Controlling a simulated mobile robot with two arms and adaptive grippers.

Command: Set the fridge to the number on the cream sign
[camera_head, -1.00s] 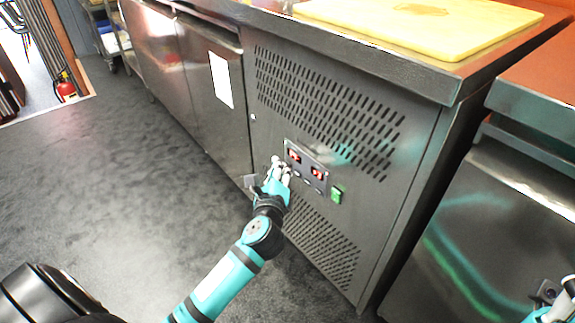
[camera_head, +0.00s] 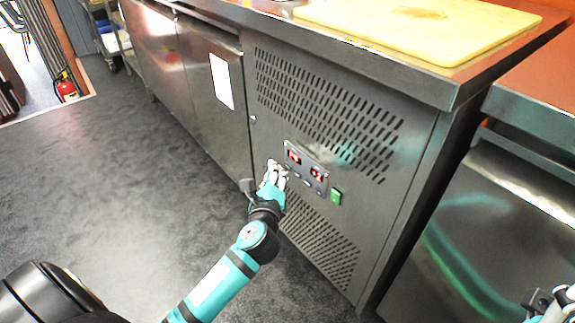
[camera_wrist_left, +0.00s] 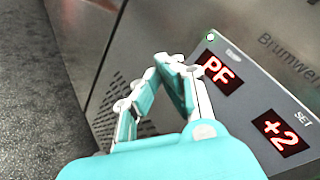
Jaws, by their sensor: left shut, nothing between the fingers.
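The fridge's control panel (camera_head: 306,169) is on the grey vented front. In the left wrist view its upper red display (camera_wrist_left: 219,73) reads "PF" and its lower red display (camera_wrist_left: 281,132) reads "+2", beside the word SET. Small buttons sit below the displays in the head view. My left gripper (camera_head: 275,166) is shut and empty, just left of the panel; its fingertips (camera_wrist_left: 172,62) show near the "PF" display. A pale sheet (camera_head: 221,80) is on the fridge door; no number can be read on it. My right gripper (camera_head: 548,301) is partly in view at the bottom right.
A green switch (camera_head: 336,196) is right of the panel. A yellow cutting board (camera_head: 420,28) lies on the steel counter above. Another steel unit (camera_head: 490,230) stands at right. The dark floor (camera_head: 120,170) at left is clear; a red extinguisher (camera_head: 66,88) stands far back.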

